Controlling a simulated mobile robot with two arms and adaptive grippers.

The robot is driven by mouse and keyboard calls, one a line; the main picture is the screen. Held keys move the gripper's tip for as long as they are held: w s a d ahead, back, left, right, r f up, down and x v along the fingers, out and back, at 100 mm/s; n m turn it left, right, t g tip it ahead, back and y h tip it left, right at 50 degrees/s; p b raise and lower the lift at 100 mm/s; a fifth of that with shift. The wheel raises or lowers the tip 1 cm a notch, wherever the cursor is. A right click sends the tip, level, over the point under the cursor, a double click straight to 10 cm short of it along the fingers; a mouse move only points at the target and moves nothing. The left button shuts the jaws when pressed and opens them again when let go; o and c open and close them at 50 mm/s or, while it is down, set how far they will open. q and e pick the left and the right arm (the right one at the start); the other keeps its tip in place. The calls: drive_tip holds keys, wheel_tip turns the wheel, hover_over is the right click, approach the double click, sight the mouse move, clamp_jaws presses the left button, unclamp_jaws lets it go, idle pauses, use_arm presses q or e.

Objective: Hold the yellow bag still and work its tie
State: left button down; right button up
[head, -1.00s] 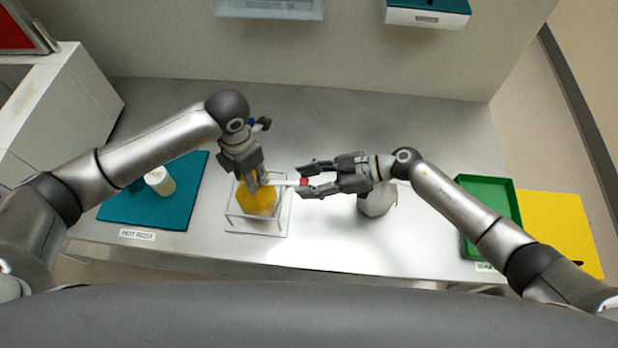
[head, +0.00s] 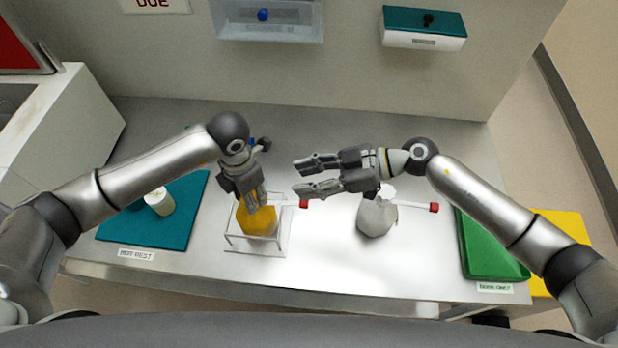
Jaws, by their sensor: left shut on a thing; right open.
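The yellow bag (head: 257,222) stands in a clear open frame (head: 270,245) on the steel bench. Its tie, a white strip with a red end (head: 303,204), sticks out to the right from the bag's neck. My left gripper (head: 256,203) points down and is shut on the neck of the yellow bag, hiding most of it. My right gripper (head: 305,177) is open and empty, pointing left, just above and behind the red end and apart from it in the picture.
A grey-white bag (head: 376,215) with its own red-ended tie (head: 433,207) stands below my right wrist. A teal mat (head: 160,232) with a white jar (head: 159,202) lies left. A green tray (head: 490,245) and yellow sheet (head: 565,235) lie right. Wall boxes (head: 424,28) hang behind.

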use_arm(q)
drive_tip(key=c, duration=0.9)
unclamp_jaws()
drive_tip(key=shift+r, duration=0.15)
